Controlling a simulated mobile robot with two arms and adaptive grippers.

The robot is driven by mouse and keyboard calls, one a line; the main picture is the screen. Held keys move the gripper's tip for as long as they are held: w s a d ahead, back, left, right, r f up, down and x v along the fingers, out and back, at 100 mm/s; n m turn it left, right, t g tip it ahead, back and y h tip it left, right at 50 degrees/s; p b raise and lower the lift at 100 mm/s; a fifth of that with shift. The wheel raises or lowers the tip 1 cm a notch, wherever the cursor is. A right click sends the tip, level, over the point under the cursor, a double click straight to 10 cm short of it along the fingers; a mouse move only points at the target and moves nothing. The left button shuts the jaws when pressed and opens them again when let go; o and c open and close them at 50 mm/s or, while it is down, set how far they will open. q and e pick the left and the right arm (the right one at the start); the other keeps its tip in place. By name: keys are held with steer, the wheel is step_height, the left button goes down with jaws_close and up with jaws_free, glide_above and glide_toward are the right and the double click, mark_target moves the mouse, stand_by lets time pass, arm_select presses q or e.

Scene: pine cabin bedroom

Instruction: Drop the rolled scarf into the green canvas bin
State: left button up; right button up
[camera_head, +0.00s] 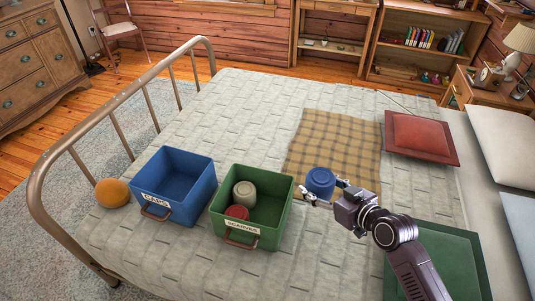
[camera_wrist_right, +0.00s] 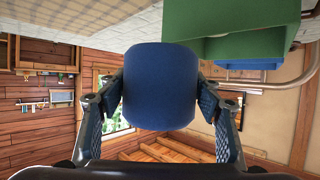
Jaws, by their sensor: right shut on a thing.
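My right gripper (camera_head: 323,189) is shut on a blue rolled scarf (camera_head: 320,179). In the right wrist view the blue roll (camera_wrist_right: 160,86) sits between both fingers. In the head view it appears just right of the green canvas bin (camera_head: 282,217), over the plaid blanket's lower edge, outside the bin. The bin is open-topped, labelled SCARVES, and holds a beige roll (camera_head: 244,194) and a red roll (camera_head: 237,212). The green bin (camera_wrist_right: 228,19) also shows at the upper right of the wrist view, beside the roll. My left gripper is not in view.
A blue bin (camera_head: 174,168) labelled CAPS stands empty left of the green bin. An orange ball-like thing (camera_head: 112,192) lies by the metal bed rail (camera_head: 118,133). A plaid blanket (camera_head: 335,138), red cushion (camera_head: 420,137) and green flat item (camera_head: 437,262) lie on the bed.

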steer(key=shift+o, duration=0.2)
steer(key=w+a+r+p, duration=0.2)
steer(key=a+p, duration=0.4)
steer(key=a, duration=0.8)
steer(key=shift+w+r+n+y+p, duration=0.15)
steer(key=shift+n+y+p, duration=0.25)
arm_select(q)
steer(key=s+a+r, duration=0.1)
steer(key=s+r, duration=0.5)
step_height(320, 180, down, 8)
steer(key=b, duration=0.7)
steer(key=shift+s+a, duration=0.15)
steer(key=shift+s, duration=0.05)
arm_select(e)
step_height(320, 180, down, 9)
steer(key=shift+a+g, duration=0.3)
steer(key=shift+a, duration=0.05)
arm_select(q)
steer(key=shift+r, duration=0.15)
arm_select(e)
steer(key=shift+r, duration=0.15)
steer(key=o, duration=1.3)
steer(key=shift+c, duration=0.2)
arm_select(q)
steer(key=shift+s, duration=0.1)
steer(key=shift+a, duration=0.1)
